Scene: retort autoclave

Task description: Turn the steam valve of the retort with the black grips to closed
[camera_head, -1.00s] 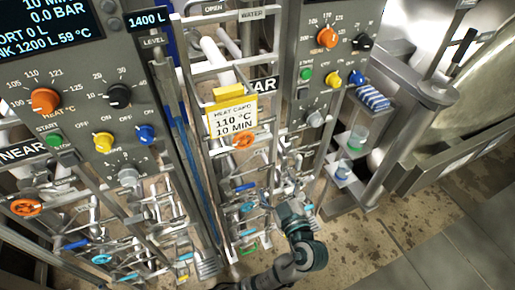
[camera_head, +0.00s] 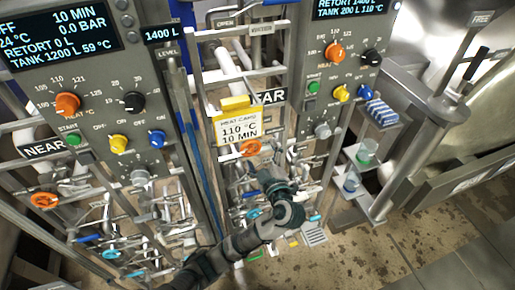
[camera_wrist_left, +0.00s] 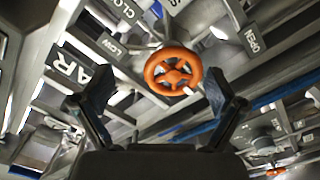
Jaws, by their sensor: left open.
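An orange handwheel (camera_head: 250,148) sits below the yellow-and-white heat card in the head view, on the middle pipe frame. In the left wrist view the orange handwheel (camera_wrist_left: 173,72) lies ahead, between the spread fingers and apart from them. My left gripper (camera_wrist_left: 160,88) is open and empty. In the head view my left gripper (camera_head: 268,176) is just below and right of that wheel. A second orange handwheel (camera_head: 44,200) is at the far left. I cannot tell from these frames which wheel belongs to the black grips. My right gripper is not in view.
Control panels with knobs stand left (camera_head: 98,75) and right (camera_head: 340,60). The heat card (camera_head: 238,128) hangs above the wheel. Several pipes and small coloured levers crowd below. A shelf with cups (camera_head: 365,155) is at right. The floor (camera_head: 400,235) at lower right is clear.

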